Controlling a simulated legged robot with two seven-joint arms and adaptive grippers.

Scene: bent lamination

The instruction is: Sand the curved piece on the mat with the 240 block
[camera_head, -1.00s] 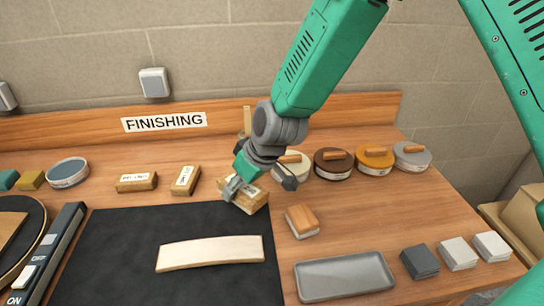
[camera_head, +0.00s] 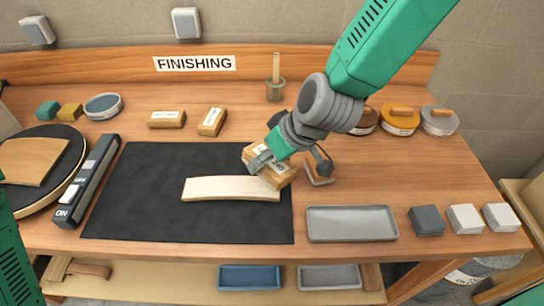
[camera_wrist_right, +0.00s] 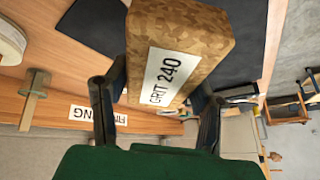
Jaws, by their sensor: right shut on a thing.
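The pale curved piece (camera_head: 225,188) lies on the black mat (camera_head: 150,215), near the mat's right side. My right gripper (camera_head: 268,160) is shut on the cork-like 240 block (camera_head: 282,177), which reads GRIT 240 in the right wrist view (camera_wrist_right: 175,65). The block is tilted at the right end of the curved piece and partly overlaps it in the head view; I cannot tell whether they touch. In the wrist view the block sits between the two dark fingers (camera_wrist_right: 157,105). My left gripper is out of view.
Two similar blocks (camera_head: 167,119) (camera_head: 212,121) lie behind the mat. A grey tray (camera_head: 350,223) and several small pads (camera_head: 426,220) are to the right. A sander disc (camera_head: 60,145) and switch bar (camera_head: 88,180) stand left.

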